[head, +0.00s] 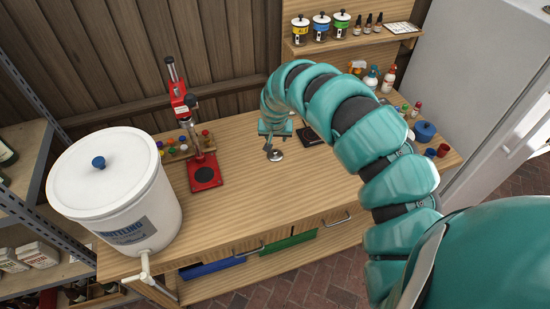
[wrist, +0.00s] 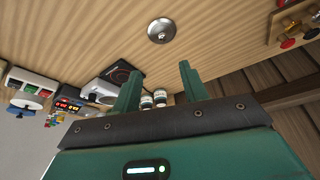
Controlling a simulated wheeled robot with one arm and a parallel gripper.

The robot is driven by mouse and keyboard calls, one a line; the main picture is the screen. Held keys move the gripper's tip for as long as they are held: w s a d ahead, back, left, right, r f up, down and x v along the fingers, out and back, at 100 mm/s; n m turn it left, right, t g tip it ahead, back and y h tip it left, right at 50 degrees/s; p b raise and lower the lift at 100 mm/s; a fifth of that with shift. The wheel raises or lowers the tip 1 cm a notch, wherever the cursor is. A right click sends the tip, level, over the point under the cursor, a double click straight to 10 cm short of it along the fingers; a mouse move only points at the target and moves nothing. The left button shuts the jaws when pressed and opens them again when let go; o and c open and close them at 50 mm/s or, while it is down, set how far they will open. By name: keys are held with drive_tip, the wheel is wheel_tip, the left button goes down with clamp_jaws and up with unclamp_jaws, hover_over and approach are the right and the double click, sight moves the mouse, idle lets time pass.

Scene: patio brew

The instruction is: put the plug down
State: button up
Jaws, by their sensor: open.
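My gripper (head: 271,141) hangs low over the middle of the wooden workbench, its fingers pointing down. In the wrist view my gripper (wrist: 158,78) is open, with nothing held between its two green fingers. A round silver disc (head: 275,156) with a small raised centre lies on the bench close to the fingertips. The disc also shows in the wrist view (wrist: 161,31), beyond the fingertips and apart from them. A blue knob-like plug (head: 99,162) sits on the lid of the white bucket (head: 130,205). I cannot tell which of these the task calls the plug.
A red bench capper (head: 205,172) stands left of my gripper, with small coloured items behind it. A dark square plate (head: 312,135) lies just right. Bottles and a blue pot (head: 425,131) stand at the right. The bench front is largely clear.

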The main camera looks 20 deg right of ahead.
drive_tip(key=b, duration=0.5)
approach(275, 152)
drive_tip(key=shift+r, duration=1.2)
drive_tip(key=b+x, duration=0.4)
drive_tip(key=b, duration=0.1)
drive_tip(key=shift+s+d, duration=0.2)
drive_tip(key=shift+s, duration=0.25)
drive_tip(key=shift+w+a+f, duration=0.1)
drive_tip(key=shift+f, duration=0.05)
drive_tip(key=shift+p+x, duration=0.3)
drive_tip(key=shift+x, duration=0.45)
drive_tip(key=shift+p+x, duration=0.85)
drive_tip(key=shift+x, duration=0.35)
drive_tip(key=shift+w+a+f, duration=0.1)
drive_tip(key=shift+a+f, duration=0.05)
drive_tip(key=shift+f, duration=0.1)
drive_tip(key=shift+w+a+f+p, duration=0.1)
drive_tip(key=shift+w+f+p, duration=0.25)
drive_tip(key=shift+f, duration=0.2)
drive_tip(key=shift+w+d+f, duration=0.15)
drive_tip(key=shift+d+f, duration=0.1)
drive_tip(key=shift+f, duration=0.25)
